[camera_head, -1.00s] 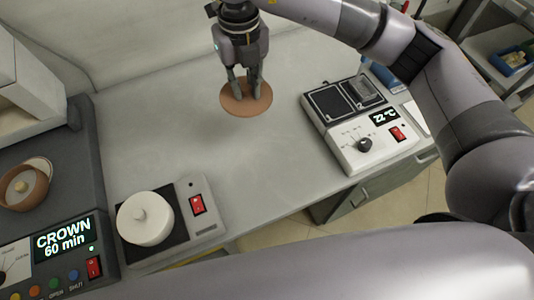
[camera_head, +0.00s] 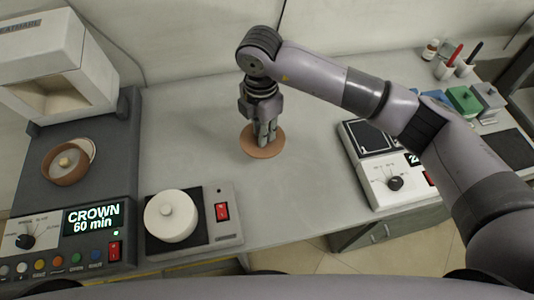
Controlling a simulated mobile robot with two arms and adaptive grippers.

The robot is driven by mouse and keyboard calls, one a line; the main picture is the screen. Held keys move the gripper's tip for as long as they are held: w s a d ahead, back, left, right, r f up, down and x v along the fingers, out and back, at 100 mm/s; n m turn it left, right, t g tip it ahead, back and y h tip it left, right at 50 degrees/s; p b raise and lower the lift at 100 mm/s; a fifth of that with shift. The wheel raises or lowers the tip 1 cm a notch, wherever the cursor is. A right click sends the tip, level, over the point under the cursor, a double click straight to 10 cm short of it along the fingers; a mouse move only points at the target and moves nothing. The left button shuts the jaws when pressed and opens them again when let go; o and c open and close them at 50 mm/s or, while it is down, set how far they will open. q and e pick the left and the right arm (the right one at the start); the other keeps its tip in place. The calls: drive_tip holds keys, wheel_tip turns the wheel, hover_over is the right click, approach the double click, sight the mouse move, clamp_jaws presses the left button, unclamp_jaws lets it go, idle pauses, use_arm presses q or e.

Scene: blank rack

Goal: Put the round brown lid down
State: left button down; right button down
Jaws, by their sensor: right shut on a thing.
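The round brown lid (camera_head: 255,150) is a flat disc over the middle of the grey bench. My right gripper (camera_head: 264,138) points down at it from above, with its fingers shut at the lid's centre. Any knob on the lid is hidden between the fingers. The lid looks flat and at or very near the bench surface; I cannot tell whether it touches. My left gripper is not in view.
A white two-plate device (camera_head: 389,178) stands right. Bench (camera_head: 310,185) around the lid is clear.

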drive_tip(key=p, duration=0.2)
approach(263, 163)
wheel_tip(263, 163, down, 5)
drive_tip(key=shift+f, duration=0.45)
drive_tip(key=shift+f+b, duration=0.2)
drive_tip(key=shift+b, duration=0.2)
drive_tip(key=c, duration=1.5)
unclamp_jaws()
